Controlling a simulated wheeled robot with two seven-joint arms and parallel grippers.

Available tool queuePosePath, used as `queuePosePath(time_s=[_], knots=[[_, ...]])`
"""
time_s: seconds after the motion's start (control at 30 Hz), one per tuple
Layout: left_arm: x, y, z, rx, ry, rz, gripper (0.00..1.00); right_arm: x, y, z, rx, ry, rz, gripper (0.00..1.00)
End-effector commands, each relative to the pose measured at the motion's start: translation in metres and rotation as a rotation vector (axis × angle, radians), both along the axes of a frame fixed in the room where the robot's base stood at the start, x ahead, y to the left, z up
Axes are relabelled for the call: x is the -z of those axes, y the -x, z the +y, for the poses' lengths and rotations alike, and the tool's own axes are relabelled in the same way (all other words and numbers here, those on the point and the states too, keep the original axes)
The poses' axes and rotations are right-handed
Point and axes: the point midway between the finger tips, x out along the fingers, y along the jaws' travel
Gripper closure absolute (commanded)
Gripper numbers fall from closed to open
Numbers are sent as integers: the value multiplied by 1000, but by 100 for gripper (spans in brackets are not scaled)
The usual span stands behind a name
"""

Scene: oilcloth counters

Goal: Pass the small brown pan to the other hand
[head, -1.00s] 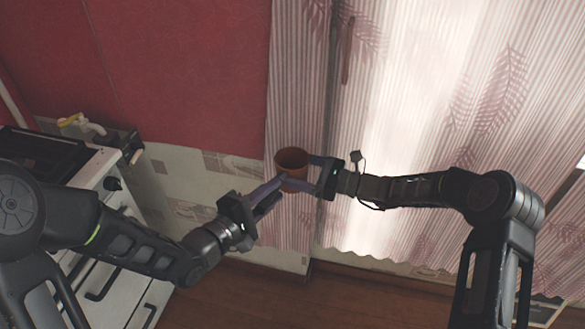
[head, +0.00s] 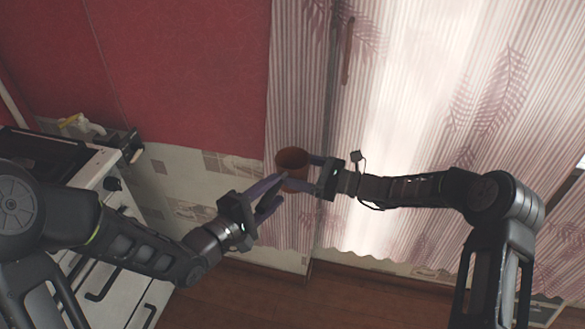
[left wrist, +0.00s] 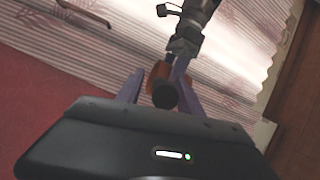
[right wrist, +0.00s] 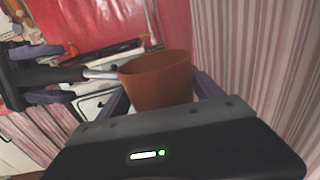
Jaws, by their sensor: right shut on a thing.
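The small brown pan (head: 292,158) is in the air in front of the striped curtain. My right gripper (head: 308,175) is shut on the pan's body; in the right wrist view the pan (right wrist: 158,82) sits between its fingers. The pan's handle (right wrist: 100,73), pale near the body and dark further out, points toward my left gripper. My left gripper (head: 279,189) is open, with its fingers on either side of the handle. In the left wrist view the dark round handle end (left wrist: 165,95) shows between the spread fingers, in front of the brown pan body (left wrist: 157,74).
A white stove (head: 125,260) with a dark top stands at the left, near my left arm. A striped curtain (head: 430,100) hangs close behind my right arm. The red wall (head: 180,70) is behind. Below the grippers is open room above the wooden floor (head: 250,300).

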Motion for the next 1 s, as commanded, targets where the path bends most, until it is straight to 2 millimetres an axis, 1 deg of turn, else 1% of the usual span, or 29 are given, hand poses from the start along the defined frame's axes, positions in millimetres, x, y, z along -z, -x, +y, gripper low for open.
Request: queuePosePath(time_s=[0.37, 0.57, 0.77, 1.0], knots=[[1, 0, 1, -5, -1, 3, 51, -2, 0, 1, -2, -3, -2, 97], [3, -6, 12, -48, 0, 4, 51, -2, 0, 1, -2, -3, -2, 97], [6, -18, 37, -151, -1, 4, 51, -2, 0, 1, -2, -3, -2, 97], [12, -40, 79, -324, -1, 4, 51, -2, 0, 1, -2, -3, -2, 97]])
